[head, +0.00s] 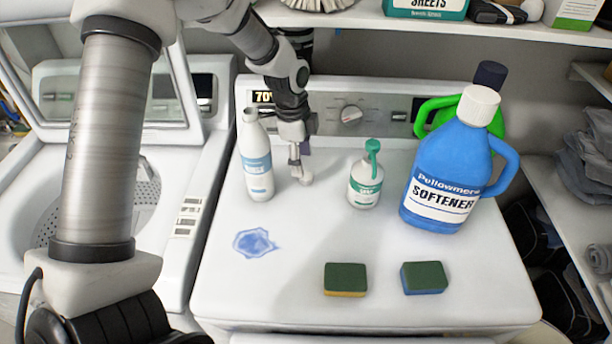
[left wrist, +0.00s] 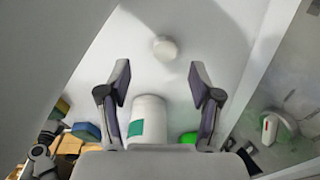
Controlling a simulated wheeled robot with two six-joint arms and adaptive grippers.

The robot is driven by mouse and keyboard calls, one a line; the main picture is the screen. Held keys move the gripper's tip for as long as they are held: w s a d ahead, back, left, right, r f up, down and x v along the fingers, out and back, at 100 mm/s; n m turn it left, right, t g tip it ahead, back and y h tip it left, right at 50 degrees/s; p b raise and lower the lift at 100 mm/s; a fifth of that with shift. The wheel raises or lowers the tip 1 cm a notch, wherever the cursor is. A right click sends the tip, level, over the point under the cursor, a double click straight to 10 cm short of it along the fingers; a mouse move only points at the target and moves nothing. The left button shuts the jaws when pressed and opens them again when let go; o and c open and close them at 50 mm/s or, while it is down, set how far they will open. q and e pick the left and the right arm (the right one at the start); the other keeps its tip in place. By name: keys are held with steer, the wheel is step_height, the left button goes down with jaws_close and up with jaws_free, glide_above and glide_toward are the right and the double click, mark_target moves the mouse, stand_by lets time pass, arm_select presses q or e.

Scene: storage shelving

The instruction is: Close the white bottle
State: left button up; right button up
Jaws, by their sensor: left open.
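The white bottle (head: 257,165) with a blue label stands upright on the washer top, and its narrow neck looks bare. My left gripper (head: 299,155) is to its right, pointing down, with its fingers apart. A small round white cap-like piece (head: 304,178) lies on the washer top just below the fingertips. In the left wrist view, the open fingers (left wrist: 160,80) hold nothing, and a round white piece (left wrist: 165,48) shows beyond them. My right gripper cannot be made out in either view.
A small white bottle with a green pump (head: 366,181), a blue softener jug (head: 445,165) and a green jug (head: 431,112) stand to the right. Two sponges (head: 346,279) (head: 424,277) and a blue spill (head: 255,242) lie in front. A shelf (head: 430,24) overhangs the back.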

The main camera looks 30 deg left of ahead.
mark_target(306, 176)
arm_select(q)
steer(key=shift+d+f, duration=0.1)
steer(key=shift+f, duration=0.1)
steer(key=f+p, duration=0.1)
steer(key=f, duration=0.1)
steer(key=w+f, duration=0.1)
steer(key=f, duration=0.1)
steer(key=shift+d+p, duration=0.15)
steer(key=shift+p, duration=0.25)
steer(key=shift+f, duration=0.4)
steer(key=shift+s+r, duration=0.1)
steer(key=c, duration=0.8)
